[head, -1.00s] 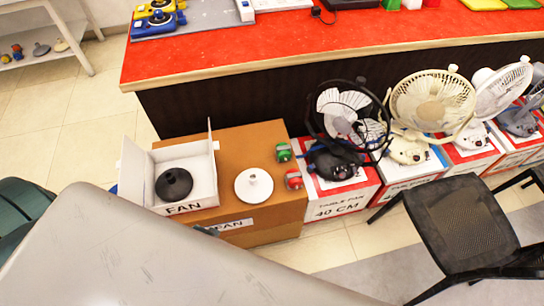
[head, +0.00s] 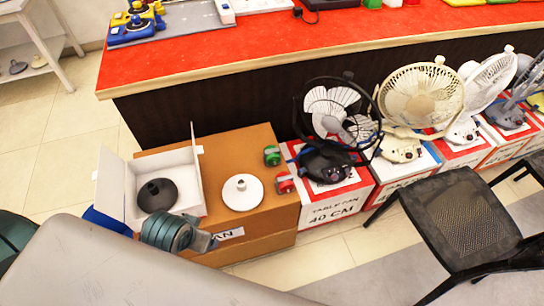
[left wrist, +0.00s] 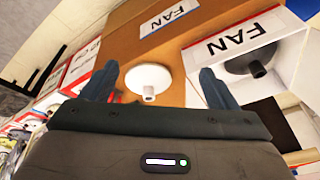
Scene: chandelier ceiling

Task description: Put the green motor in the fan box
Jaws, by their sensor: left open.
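The green motor (head: 271,156), a small green cylinder with dark and pale parts, lies on the brown carton near its right edge. The fan box (head: 183,164) is an open white box on the carton's left side, with a black round base (head: 157,195) inside. Its FAN label (left wrist: 238,38) shows in the left wrist view. My left gripper (head: 212,241) is open and empty over the carton's front edge, in front of the fan box. Its spread fingers also show in the left wrist view (left wrist: 157,82). The green motor is not visible there. My right gripper is out of view.
A white round base (head: 242,192) and a red motor (head: 285,183) sit on the carton (head: 225,150). Table fans on boxes (head: 335,203) stand to the right, with a black chair (head: 460,215) in front. A red-topped counter (head: 290,45) runs behind.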

